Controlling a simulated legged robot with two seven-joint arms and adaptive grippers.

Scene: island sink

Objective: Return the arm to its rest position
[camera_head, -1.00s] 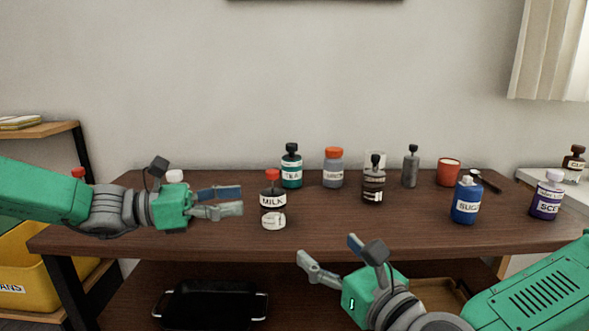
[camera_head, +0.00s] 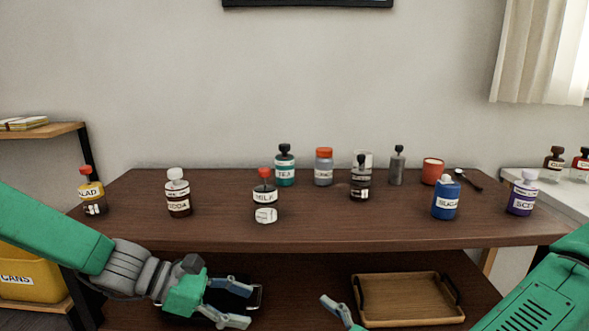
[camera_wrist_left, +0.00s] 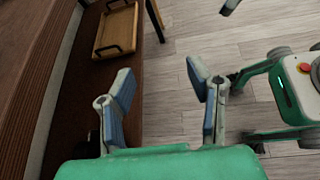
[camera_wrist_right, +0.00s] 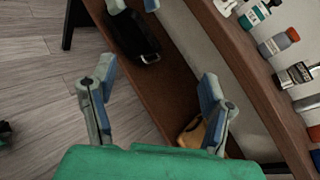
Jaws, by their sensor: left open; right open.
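My left gripper (camera_head: 240,302) is open and empty in the head view, low in front of the table's front edge. In the left wrist view its two fingers (camera_wrist_left: 165,100) stand apart with floor and the lower shelf behind them. My right gripper (camera_head: 335,308) shows only one fingertip at the bottom of the head view. In the right wrist view its fingers (camera_wrist_right: 155,105) are spread, with nothing between them. The milk bottle (camera_head: 265,205) stands upright on the table, apart from both grippers.
Several bottles stand on the dark table (camera_head: 320,230), including a soda bottle (camera_head: 178,195), a salad bottle (camera_head: 92,195) and a blue sugar bottle (camera_head: 446,200). A wooden tray (camera_head: 408,299) lies on the lower shelf. A yellow bin (camera_head: 30,278) stands at the left.

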